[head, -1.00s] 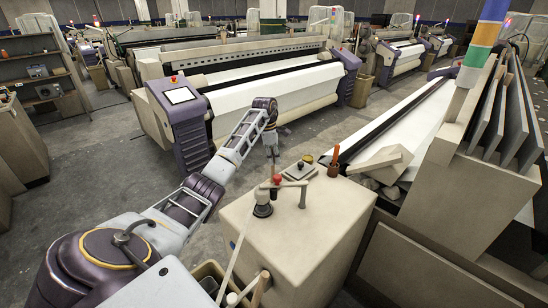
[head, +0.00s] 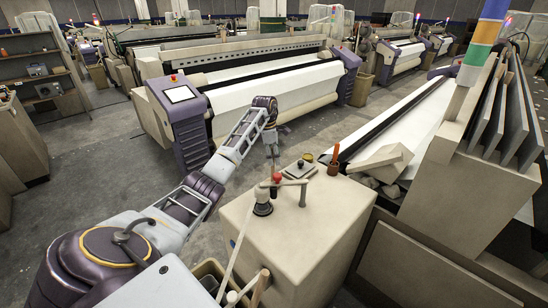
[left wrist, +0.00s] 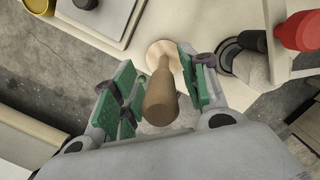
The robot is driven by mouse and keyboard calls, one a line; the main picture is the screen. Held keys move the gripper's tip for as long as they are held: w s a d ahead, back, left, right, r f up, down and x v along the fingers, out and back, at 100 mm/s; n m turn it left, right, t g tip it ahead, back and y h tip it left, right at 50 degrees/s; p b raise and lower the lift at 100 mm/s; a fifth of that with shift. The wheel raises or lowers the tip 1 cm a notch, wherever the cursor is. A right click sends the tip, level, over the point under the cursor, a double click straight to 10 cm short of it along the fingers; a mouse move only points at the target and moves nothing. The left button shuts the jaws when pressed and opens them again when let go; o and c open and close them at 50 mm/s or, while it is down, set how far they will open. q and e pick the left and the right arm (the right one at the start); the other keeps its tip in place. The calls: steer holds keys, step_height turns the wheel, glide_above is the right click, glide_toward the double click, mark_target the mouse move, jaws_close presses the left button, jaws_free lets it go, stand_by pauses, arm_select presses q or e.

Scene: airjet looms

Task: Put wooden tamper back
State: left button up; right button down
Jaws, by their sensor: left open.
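The wooden tamper (left wrist: 160,98) shows in the left wrist view with its brown handle pointing toward the camera and its pale round foot farther off, near the edge of a light surface. My left gripper (left wrist: 150,88) is open, with green-padded fingers on either side of the handle. A gap shows on the left; I cannot tell whether the right pad touches. In the head view my left gripper (head: 273,168) is at the far left corner of the beige cabinet (head: 310,225). The tamper is too small there to make out. My right gripper is not in view.
A red knob (left wrist: 299,30) and a dark round fitting lie right of the gripper in the left wrist view. A flat grey plate (left wrist: 97,18) and a yellow dish (left wrist: 20,28) are at upper left. An orange-brown cup (head: 333,169) stands at the cabinet's back. Its front top is clear.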

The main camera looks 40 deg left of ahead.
arm_select(q)
steer(key=shift+a+r, duration=0.1)
steer(key=shift+r, duration=0.5)
steer(key=r, duration=0.2)
steer(key=r+b, duration=0.1)
steer(key=r, duration=0.1)
steer(key=r+b, duration=0.1)
steer(key=r, duration=0.1)
steer(key=shift+s+a+r, duration=0.35)
steer(key=shift+s, duration=0.05)
steer(key=shift+s+a+r+b, duration=0.1)
steer(key=shift+r+b, duration=0.15)
steer(key=shift+r, duration=0.8)
steer(key=shift+s+a+r+b, duration=0.1)
steer(key=shift+r+b, duration=0.1)
steer(key=shift+r, duration=0.8)
steer(key=shift+a, duration=0.1)
